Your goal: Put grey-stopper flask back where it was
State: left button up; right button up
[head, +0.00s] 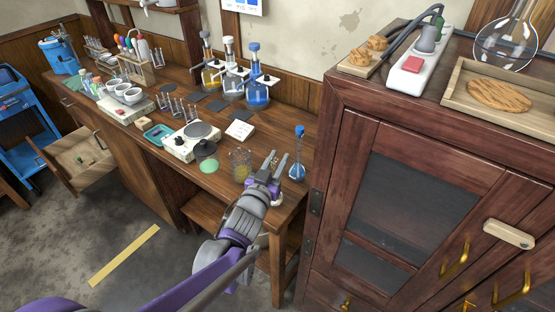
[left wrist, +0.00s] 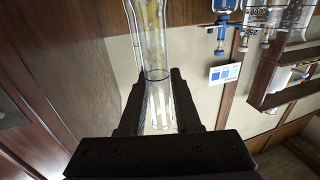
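The grey-stopper flask (head: 209,78), with amber liquid and a dark grey top, appears to be the leftmost of three stoppered flasks at the back of the bench. In the left wrist view, clear glass with a yellowish tint (left wrist: 154,45) lines up between the fingers (left wrist: 158,100). My right gripper is not in view.
A white-stopper flask (head: 232,84) and a blue-stopper flask (head: 257,93) stand beside the amber one. A hotplate (head: 191,141) and a white card (head: 239,130) lie left of my gripper. A tall wooden cabinet (head: 385,145) closes off the right side.

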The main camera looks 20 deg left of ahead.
pick_arm(q)
jog(key=shift+o, duration=1.2)
jog(key=shift+r, duration=0.15)
jog(key=s+a, duration=0.1)
jog(key=s, duration=1.1)
jog(key=s+a+f+n+g+y, duration=0.25)
jog(key=s+a+f+g, duration=0.2)
jog(key=f, duration=0.25)
jog(key=s+d+f+g, duration=0.1)
jog(key=s+f+g, duration=0.2)
jog(key=s, duration=0.3)
jog(key=s+d+f+m+g, duration=0.1)
jog(key=s+d+f+g, duration=0.1)
jog(key=s+f+g, duration=0.2)
jog(key=s+g+h, duration=0.1)
jog(key=s, duration=0.2)
jog(key=shift+s+d, duration=0.25)
